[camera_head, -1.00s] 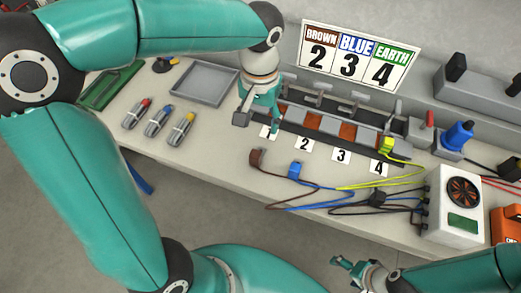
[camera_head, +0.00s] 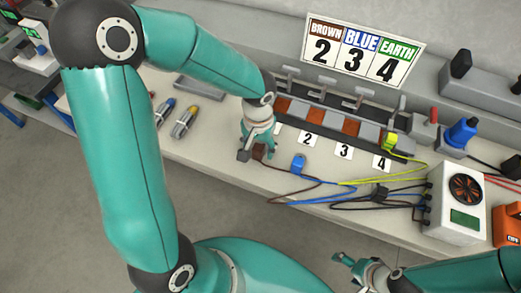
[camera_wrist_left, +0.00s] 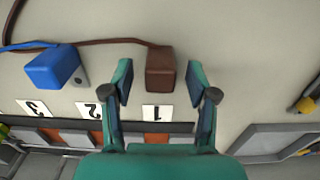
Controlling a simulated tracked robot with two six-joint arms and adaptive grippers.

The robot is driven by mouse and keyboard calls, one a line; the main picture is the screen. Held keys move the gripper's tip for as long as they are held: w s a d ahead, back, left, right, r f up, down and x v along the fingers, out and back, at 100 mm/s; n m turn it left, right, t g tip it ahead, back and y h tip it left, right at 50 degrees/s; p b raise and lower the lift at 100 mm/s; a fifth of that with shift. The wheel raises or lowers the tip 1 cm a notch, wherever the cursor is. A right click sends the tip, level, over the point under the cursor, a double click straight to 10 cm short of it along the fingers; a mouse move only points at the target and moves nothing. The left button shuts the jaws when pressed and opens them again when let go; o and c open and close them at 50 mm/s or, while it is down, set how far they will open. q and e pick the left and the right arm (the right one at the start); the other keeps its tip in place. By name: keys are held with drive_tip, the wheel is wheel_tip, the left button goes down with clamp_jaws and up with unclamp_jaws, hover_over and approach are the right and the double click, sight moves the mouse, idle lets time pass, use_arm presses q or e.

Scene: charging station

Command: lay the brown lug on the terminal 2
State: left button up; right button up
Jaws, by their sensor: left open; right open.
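The brown lug (camera_wrist_left: 160,70) lies on the bench at the end of its brown cable. In the left wrist view it sits between the fingers of my left gripper (camera_wrist_left: 162,80), which is open, with a gap on each side. In the head view my left gripper (camera_head: 258,152) is over the brown lug (camera_head: 259,151) and hides most of it. Terminal 2 is on the terminal strip (camera_head: 325,116) behind the number 2 card (camera_head: 308,138). A sign (camera_head: 364,50) pairs brown with 2. My right gripper (camera_head: 358,268) is open and empty at the bottom of the head view.
The blue lug (camera_wrist_left: 52,67) lies beside the brown one. The yellow-green lug (camera_head: 392,142) is at the strip's right end. Cables run to a white charger box (camera_head: 455,205). Levers stand along the strip. A grey tray (camera_head: 197,88) and screwdrivers (camera_head: 185,122) lie left.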

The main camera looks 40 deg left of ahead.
use_arm(q)
drive_tip(key=shift+f, duration=0.85)
drive_tip(key=c, duration=1.1)
drive_tip(key=shift+r, duration=0.2)
